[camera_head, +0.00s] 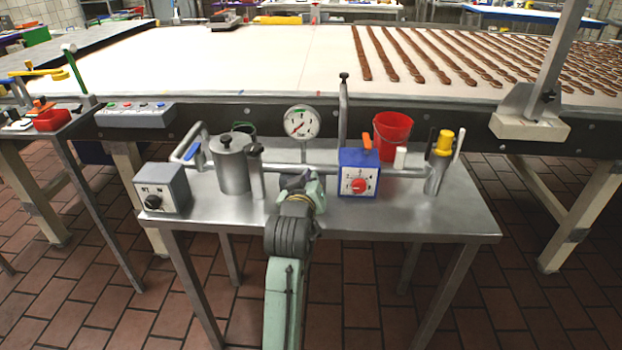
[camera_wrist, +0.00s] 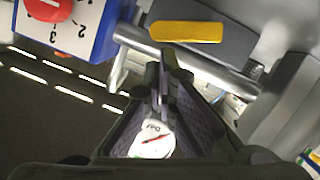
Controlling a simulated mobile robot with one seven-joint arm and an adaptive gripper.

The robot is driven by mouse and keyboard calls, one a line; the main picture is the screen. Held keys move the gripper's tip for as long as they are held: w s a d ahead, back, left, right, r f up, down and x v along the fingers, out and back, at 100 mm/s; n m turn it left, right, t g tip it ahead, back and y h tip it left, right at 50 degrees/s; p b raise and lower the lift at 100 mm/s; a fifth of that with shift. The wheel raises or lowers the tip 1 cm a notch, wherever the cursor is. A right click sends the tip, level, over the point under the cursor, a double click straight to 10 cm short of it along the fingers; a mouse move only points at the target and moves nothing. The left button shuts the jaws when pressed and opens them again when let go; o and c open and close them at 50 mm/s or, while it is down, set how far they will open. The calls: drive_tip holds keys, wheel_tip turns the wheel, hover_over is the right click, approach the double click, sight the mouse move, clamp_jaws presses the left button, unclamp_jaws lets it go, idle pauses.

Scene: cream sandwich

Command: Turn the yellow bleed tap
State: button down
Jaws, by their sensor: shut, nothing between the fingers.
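The yellow bleed tap (camera_wrist: 185,32) shows in the wrist view as a flat yellow bar on a dark grey block beside a metal pipe. In the head view I cannot make it out; my arm covers that part of the pipework. My gripper (camera_wrist: 160,80) is in the wrist view, its dark fingers meeting at the tips with nothing between them. The tips sit just below the tap's left end in the picture, apart from it as far as I can tell. In the head view my arm's end hides the fingers.
A blue box with a red dial (camera_head: 359,186) stands right of my arm, close to the fingers in the wrist view (camera_wrist: 62,25). A pressure gauge (camera_head: 301,122) rises behind. A metal pot (camera_head: 231,165), red bucket (camera_head: 392,135) and yellow-topped item (camera_head: 445,141) share the steel table (camera_head: 400,222).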

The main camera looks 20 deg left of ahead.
drive_tip(key=shift+w+d+f+m+y+b, duration=0.15)
drive_tip(key=shift+d+f+m+b, duration=0.15)
drive_tip(key=shift+d+m, duration=0.25)
drive_tip(key=shift+w+d+f+m+y+b, duration=0.1)
drive_tip(key=shift+d+f+m+y+b, duration=0.15)
drive_tip(key=shift+m, duration=0.4)
drive_tip(key=shift+d+f+m+g, duration=0.25)
drive_tip(key=shift+m+g, duration=0.05)
drive_tip(key=shift+m, duration=0.4)
drive_tip(key=shift+y, duration=0.3)
